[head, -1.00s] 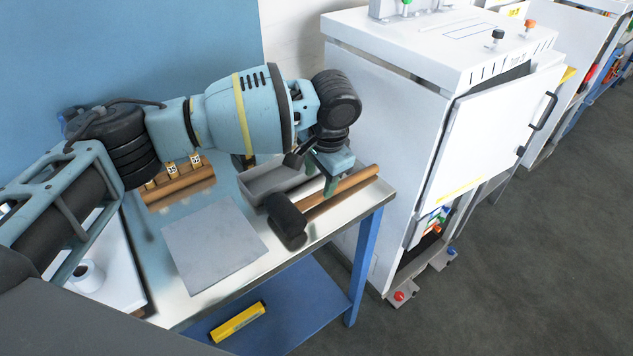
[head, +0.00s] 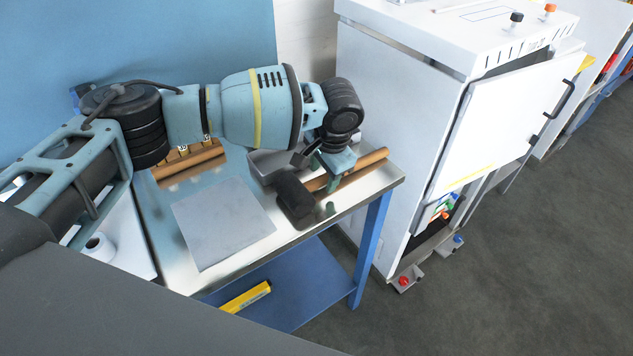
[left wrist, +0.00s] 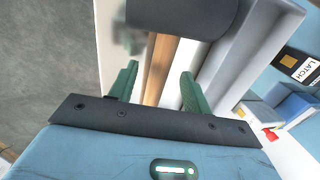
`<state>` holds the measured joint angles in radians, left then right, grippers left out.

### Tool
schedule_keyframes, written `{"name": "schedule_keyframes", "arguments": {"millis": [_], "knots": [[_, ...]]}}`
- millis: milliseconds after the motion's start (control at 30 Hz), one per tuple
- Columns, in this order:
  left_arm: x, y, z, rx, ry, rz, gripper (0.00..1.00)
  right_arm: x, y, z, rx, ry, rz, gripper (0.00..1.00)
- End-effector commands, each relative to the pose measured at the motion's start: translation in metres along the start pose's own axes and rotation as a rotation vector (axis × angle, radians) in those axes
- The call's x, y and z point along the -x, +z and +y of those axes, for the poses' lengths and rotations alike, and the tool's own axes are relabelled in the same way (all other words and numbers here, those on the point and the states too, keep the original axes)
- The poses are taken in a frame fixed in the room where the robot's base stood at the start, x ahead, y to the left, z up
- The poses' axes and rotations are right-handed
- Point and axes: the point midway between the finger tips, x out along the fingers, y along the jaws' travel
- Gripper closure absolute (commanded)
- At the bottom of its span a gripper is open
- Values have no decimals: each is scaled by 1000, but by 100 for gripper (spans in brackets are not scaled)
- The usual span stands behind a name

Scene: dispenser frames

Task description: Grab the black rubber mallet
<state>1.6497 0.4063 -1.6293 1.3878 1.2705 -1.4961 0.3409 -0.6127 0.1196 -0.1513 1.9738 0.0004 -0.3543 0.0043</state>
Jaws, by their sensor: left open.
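The mallet lies on the metal bench top, with its black head (head: 294,195) toward the front edge and its wooden handle (head: 362,167) running to the right. My left gripper (head: 325,183) is open and points down at the handle, just right of the head. In the left wrist view the green fingers (left wrist: 157,84) are apart. The wooden handle (left wrist: 159,66) shows in the gap between them, and the dark head (left wrist: 182,14) is at the top. I cannot tell whether the fingers touch the handle. My right gripper is not in view.
A grey tray (head: 262,164) sits close behind the mallet head. A flat grey plate (head: 222,222) lies left of it, and a labelled wooden piece (head: 190,161) lies farther back. A white cabinet (head: 392,120) stands right of the bench. A yellow object (head: 246,297) lies on the lower blue shelf.

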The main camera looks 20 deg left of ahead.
Motion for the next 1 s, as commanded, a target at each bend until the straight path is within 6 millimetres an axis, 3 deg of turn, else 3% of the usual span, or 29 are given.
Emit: {"name": "schedule_keyframes", "arguments": {"millis": [133,400,767,1000], "knots": [[-14,0,1,-1,1,-1,51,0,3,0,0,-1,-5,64],[-15,0,0,0,0,1,53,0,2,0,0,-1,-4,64],[-15,0,0,0,0,1,100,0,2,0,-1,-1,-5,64],[-14,0,0,0,-1,2,100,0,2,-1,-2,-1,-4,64]]}}
